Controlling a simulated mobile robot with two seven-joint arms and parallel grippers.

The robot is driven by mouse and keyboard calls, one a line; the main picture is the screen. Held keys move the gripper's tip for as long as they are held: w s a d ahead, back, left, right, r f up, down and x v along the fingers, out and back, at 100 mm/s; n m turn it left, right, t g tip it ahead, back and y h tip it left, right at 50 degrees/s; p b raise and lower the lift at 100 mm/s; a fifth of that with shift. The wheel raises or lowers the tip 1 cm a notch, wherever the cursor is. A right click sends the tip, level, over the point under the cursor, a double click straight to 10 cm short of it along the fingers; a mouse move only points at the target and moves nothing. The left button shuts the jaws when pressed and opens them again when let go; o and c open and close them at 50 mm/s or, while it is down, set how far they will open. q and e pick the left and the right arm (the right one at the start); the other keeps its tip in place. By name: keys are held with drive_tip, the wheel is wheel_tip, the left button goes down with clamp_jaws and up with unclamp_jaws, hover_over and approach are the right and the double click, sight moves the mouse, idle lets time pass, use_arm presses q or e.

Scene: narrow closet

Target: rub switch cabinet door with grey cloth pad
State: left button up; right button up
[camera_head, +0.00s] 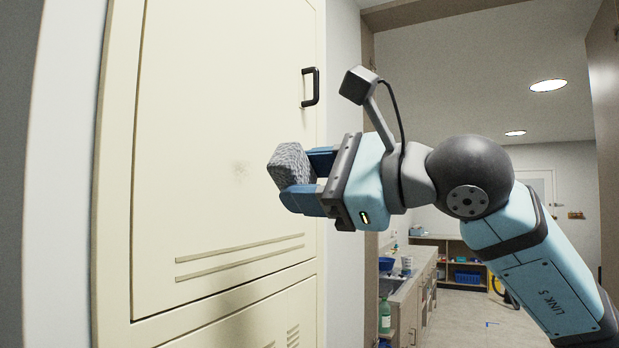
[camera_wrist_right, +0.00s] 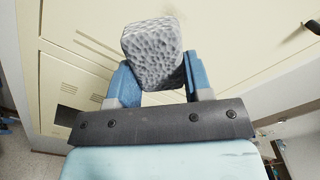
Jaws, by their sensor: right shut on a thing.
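The switch cabinet door (camera_head: 215,130) is a cream panel filling the left half of the head view, with a dark handle (camera_head: 311,87) at its right edge. My right gripper (camera_head: 305,178) is shut on the grey cloth pad (camera_head: 288,163), a lumpy, dimpled block. The wrist view shows the pad (camera_wrist_right: 153,53) between the blue fingers, with the door (camera_wrist_right: 225,35) behind. My left gripper is out of view.
Slatted vents (camera_head: 240,257) run along the door's lower part, above a second cream panel (camera_head: 250,318). A doorway on the right opens to a room with a counter (camera_head: 408,290) and a low shelf (camera_head: 450,250). My right arm fills the space before it.

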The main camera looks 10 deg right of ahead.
sight(237, 182)
drive_tip(key=shift+w+a+r+p, duration=0.15)
drive_tip(key=shift+w+a+p, duration=0.15)
drive_tip(key=shift+a+p, duration=0.05)
drive_tip(key=p+x, duration=0.2)
drive_tip(key=x, duration=0.2)
drive_tip(key=shift+a, duration=0.15)
drive_tip(key=shift+w+a, duration=0.25)
drive_tip(key=shift+a, duration=0.05)
drive_tip(key=shift+x, duration=0.9)
